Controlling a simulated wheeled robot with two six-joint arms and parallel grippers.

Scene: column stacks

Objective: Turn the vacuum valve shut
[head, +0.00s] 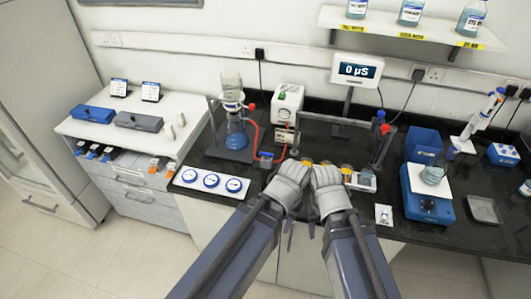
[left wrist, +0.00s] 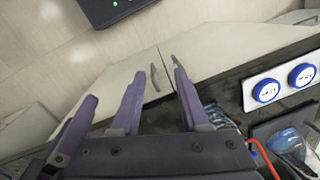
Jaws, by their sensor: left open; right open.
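A red hose (head: 258,135) runs on the counter between a flask of blue liquid (head: 236,137) on a stand and a white pump-like box (head: 287,104). A small blue-and-red fitting (head: 265,157) sits low by the hose. It may be the vacuum valve, but its handle position is too small to tell. My left gripper (left wrist: 135,88) is open and empty in the left wrist view, with cabinet doors beyond its fingers. My right gripper (head: 312,229) is open, its fingers pointing down at the counter's front edge. Both grippers are apart from the fitting, to its right in the head view.
A white panel with blue-rimmed dials (head: 212,181) lies left of my arms. A rack with amber-topped vials (head: 346,172) stands just behind my right wrist. A display (head: 357,70) reads 0 µS.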

